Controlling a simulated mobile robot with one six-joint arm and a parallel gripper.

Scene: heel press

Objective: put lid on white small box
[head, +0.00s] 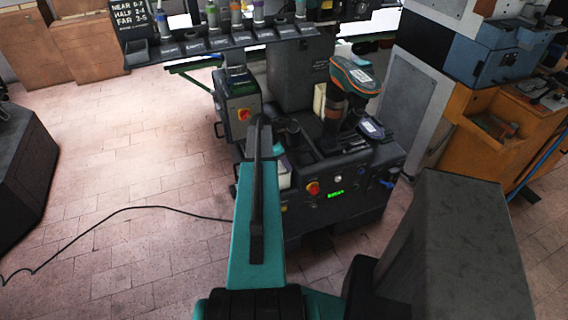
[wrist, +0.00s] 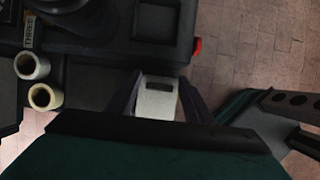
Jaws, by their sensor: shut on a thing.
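My gripper (wrist: 160,88) shows in the wrist view, with its two dark fingers on either side of a white piece (wrist: 157,104) that has a dark slot near its far end. The gripper is shut on this piece; I cannot tell for sure whether it is the lid or the small box. In the head view my teal arm hides the fingers. A small white item with a teal part (head: 282,172) shows just right of the arm, at the machine's left front. I cannot make out a separate lid there.
The dark press machine (head: 345,190) stands ahead, with a red knob and a green display on its front. A cream container (head: 320,101) stands on it beside the orange-rimmed press head (head: 356,74). A cable (head: 120,212) crosses the floor.

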